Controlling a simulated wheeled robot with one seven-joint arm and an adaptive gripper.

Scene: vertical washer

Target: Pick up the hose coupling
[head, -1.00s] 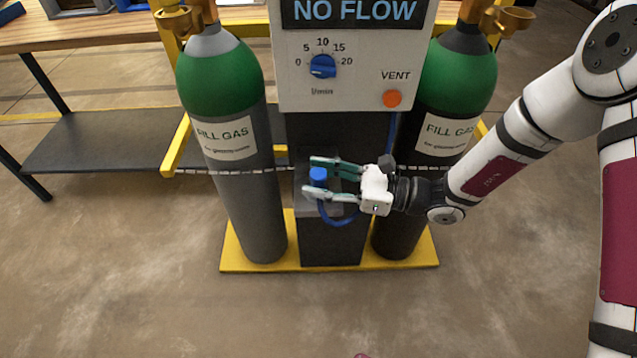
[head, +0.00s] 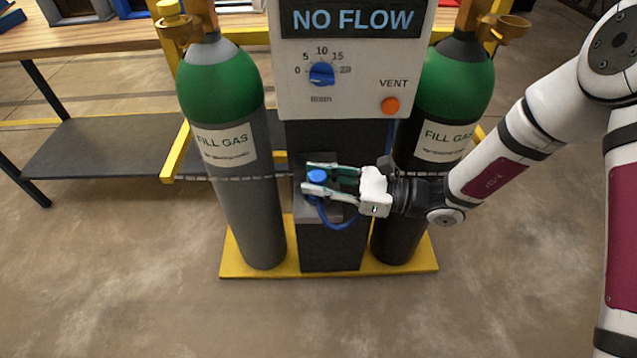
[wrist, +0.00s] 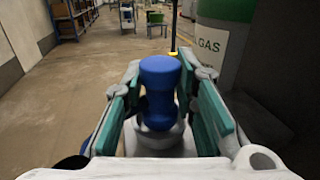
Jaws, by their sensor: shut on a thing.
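The blue hose coupling (head: 317,177) stands upright on a grey ledge at the front of the dark pedestal, with a blue hose (head: 338,222) looping below it. My gripper (head: 318,178) reaches in from the right, its two green-padded fingers on either side of the coupling and shut on it. In the wrist view the coupling (wrist: 160,85) shows as a blue knobbed shape between the fingers, above a pale round base (wrist: 158,138). Its lower side contact is partly hidden by the fingers.
A grey-green gas cylinder (head: 238,175) stands left of the pedestal and another (head: 455,95) right, behind my arm. A chain (head: 190,178) runs across them. Above is a panel (head: 350,80) reading NO FLOW, with a blue dial (head: 321,74) and orange vent button (head: 390,105). A yellow base (head: 250,262) lies below.

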